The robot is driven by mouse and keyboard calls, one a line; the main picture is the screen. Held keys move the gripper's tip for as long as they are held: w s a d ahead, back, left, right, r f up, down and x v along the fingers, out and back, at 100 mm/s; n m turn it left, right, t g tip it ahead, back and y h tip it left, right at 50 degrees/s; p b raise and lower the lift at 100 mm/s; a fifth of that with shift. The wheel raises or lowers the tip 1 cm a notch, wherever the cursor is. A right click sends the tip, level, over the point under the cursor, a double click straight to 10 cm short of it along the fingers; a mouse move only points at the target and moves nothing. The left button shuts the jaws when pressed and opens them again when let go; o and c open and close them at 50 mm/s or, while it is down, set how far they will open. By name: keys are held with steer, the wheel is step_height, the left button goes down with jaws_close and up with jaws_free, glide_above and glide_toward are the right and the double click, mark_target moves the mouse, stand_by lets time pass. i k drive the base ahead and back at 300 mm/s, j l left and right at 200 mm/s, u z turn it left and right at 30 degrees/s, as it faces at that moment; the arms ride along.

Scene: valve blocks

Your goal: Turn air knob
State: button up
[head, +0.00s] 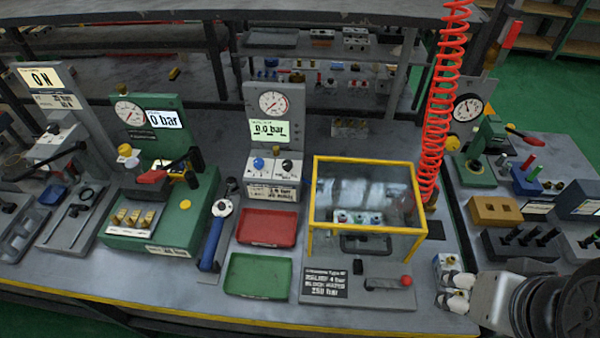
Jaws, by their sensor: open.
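A grey panel (272,195) stands behind the middle of the bench. It carries a round gauge and a green display reading 0.0 bar. On its lower box are a blue knob (258,163) and a black knob (287,165), side by side. Their small labels are too blurred to read, so I cannot tell which is the air knob. My gripper (456,291) is at the lower right, near the bench's front edge. Its light fingertips point left and are apart, with nothing seen held. It is well to the right of and in front of both knobs, touching neither.
A yellow-framed clear guard box (365,160) stands between my gripper and the knobs. Red tray (265,240) and green tray (258,290) lie before the panel. A blue-handled wrench (212,240) lies left of them.

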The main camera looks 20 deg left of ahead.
mark_target(288, 164)
steer(key=u, duration=1.35)
